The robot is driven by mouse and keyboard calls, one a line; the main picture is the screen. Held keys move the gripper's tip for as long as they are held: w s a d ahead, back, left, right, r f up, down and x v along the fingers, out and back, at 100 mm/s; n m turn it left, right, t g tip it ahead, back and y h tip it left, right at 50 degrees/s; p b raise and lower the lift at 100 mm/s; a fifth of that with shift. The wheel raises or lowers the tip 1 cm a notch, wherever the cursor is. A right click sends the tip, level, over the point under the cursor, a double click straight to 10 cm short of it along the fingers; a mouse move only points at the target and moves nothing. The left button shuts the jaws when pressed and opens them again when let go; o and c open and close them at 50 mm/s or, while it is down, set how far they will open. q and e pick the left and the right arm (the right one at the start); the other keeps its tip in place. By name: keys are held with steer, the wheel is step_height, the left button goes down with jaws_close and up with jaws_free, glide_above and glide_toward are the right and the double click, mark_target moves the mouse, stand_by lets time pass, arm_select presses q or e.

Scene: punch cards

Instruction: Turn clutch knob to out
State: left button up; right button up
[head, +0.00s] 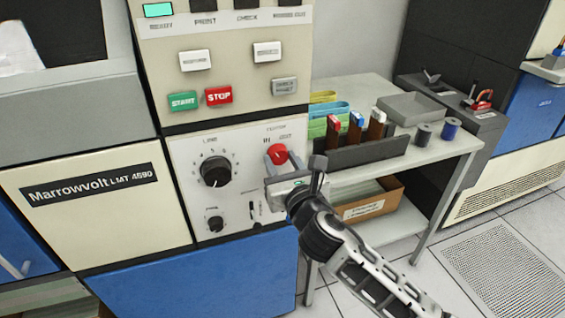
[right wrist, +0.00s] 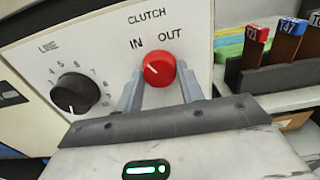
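The red clutch knob (head: 277,153) sits on the cream control panel, under the labels IN and OUT. In the right wrist view, the knob (right wrist: 159,69) has a pale mark on its left side, on the IN side. My right gripper (head: 278,162) is at the panel, facing the knob. In the right wrist view its grey fingers (right wrist: 161,78) stand on either side of the knob, looking open with slim gaps; contact is not clear. My left gripper is in neither view.
A black LINE knob (head: 215,171) and smaller controls are left of the clutch knob. Green START (head: 183,101) and red STOP (head: 218,96) buttons are above. A table (head: 361,87) with a dark card rack (head: 360,152) stands close on the right.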

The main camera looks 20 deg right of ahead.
steer(key=shift+c, duration=1.3)
steer(key=m+p, duration=0.1)
steer(key=m, duration=0.3)
steer(key=shift+a+m, duration=0.1)
steer(key=shift+m, duration=0.3)
steer(key=m, duration=0.3)
steer(key=shift+m+p, duration=0.3)
steer(key=shift+m, duration=1.7)
steer(key=o, duration=1)
